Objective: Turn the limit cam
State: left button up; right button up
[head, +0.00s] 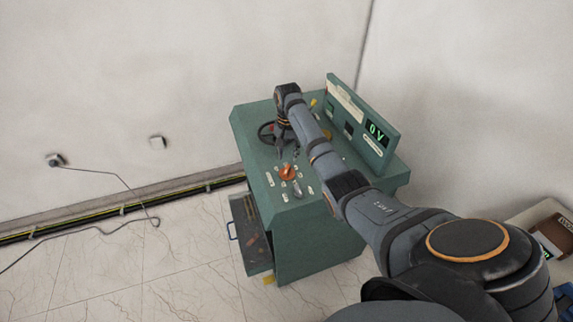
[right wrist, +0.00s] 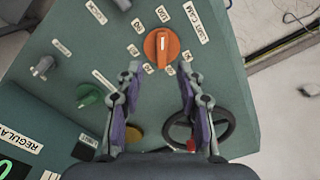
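The limit cam is an orange rotary knob (right wrist: 162,48) on the sloping green panel, with a "LIMIT CAM" label (right wrist: 197,22) beside it and several number labels around it. In the head view the orange knob (head: 288,172) shows near the panel's front. My right gripper (right wrist: 159,76) is open and empty. Its two fingertips point toward the knob and sit on either side just short of it in the right wrist view. In the head view my right gripper (head: 283,153) is small above the panel, partly hidden by its own arm. My left gripper is not in view.
A dark handwheel (right wrist: 212,128) lies close to my right gripper. A green knob (right wrist: 88,95) and grey knobs (right wrist: 42,67) are also on the panel. An upright display board (head: 360,118) reading "0V" stands at the back. An open drawer (head: 250,232) juts out below.

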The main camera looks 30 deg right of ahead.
aim_at(287, 169)
jog(key=f, duration=0.6)
jog(key=shift+w+f+p, duration=0.25)
jog(key=shift+w+p, duration=0.1)
jog(key=shift+p, duration=0.05)
jog(key=shift+f, duration=0.25)
jog(key=shift+s+f, duration=0.1)
jog(key=shift+c, duration=0.8)
jog(key=c, duration=0.5)
grip_shut()
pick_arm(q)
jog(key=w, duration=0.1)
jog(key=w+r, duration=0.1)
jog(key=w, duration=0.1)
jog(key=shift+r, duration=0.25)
